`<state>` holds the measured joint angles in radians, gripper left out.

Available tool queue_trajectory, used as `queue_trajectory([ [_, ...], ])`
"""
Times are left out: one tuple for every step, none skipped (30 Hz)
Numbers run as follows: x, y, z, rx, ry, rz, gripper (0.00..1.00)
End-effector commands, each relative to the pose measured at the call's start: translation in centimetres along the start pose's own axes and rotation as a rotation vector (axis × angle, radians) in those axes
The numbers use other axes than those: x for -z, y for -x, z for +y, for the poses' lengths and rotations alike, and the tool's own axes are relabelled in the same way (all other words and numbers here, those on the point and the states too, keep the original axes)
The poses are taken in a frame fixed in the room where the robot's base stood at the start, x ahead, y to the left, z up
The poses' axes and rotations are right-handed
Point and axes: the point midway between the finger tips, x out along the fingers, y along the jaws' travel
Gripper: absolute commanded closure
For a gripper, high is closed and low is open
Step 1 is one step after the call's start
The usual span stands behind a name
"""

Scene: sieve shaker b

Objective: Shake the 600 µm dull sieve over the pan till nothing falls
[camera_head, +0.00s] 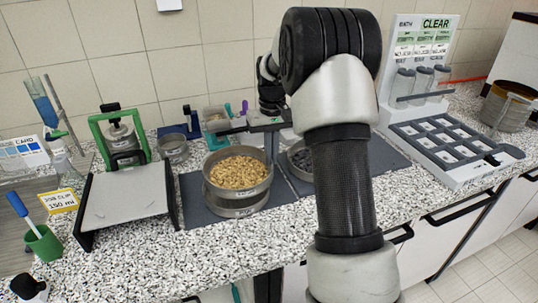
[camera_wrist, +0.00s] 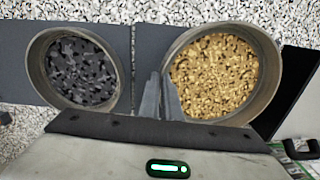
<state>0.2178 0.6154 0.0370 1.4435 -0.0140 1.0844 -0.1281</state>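The sieve (camera_head: 240,188), a round metal ring filled with golden-tan grains, sits on or just above the pan (camera_head: 238,209) on a dark mat. Whether a small gap separates them cannot be told. In the wrist view the sieve (camera_wrist: 273,95) is at right, full of grains. My gripper (camera_head: 270,155) is at the sieve's right side in the head view. In the wrist view its fingers (camera_wrist: 162,76) are close together at the near-left rim and appear shut on the rim wall. The pan's inside is hidden under the sieve, and its label is too small to read.
A second round vessel (camera_wrist: 43,72) with dark grains stands beside the sieve, partly behind my arm in the head view. A sample rack (camera_head: 455,165) stands right. The counter's front is clear.

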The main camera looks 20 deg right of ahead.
Motion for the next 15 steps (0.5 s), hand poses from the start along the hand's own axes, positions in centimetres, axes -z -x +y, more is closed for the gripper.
queue_trajectory([
  [0.1, 0.1, -0.1, 0.000, 0.000, 0.001, 1.00],
  [0.1, 0.1, -0.3, 0.000, 0.001, 0.001, 1.00],
  [0.1, 0.1, -0.6, 0.000, 0.002, 0.001, 1.00],
  [0.1, 0.1, -0.9, 0.000, 0.002, 0.001, 1.00],
  [0.2, 0.1, -1.2, 0.000, 0.003, 0.001, 1.00],
  [0.2, 0.1, -1.7, 0.000, 0.003, 0.001, 1.00],
  [0.2, 0.1, -2.0, 0.000, 0.003, 0.001, 1.00],
  [0.3, 0.1, -2.2, 0.000, 0.002, 0.001, 1.00],
  [0.3, 0.1, -2.4, 0.000, 0.001, 0.001, 1.00],
  [0.3, 0.1, -2.5, 0.000, 0.001, 0.001, 1.00],
  [0.3, 0.1, -2.5, 0.000, 0.000, 0.001, 1.00],
  [0.3, 0.1, -2.4, 0.000, -0.001, 0.001, 1.00],
  [0.3, 0.1, -2.4, 0.000, -0.001, 0.001, 1.00],
  [0.3, 0.1, -2.4, 0.000, -0.001, 0.002, 1.00],
  [0.3, 0.1, -2.4, 0.000, 0.000, 0.002, 1.00],
])
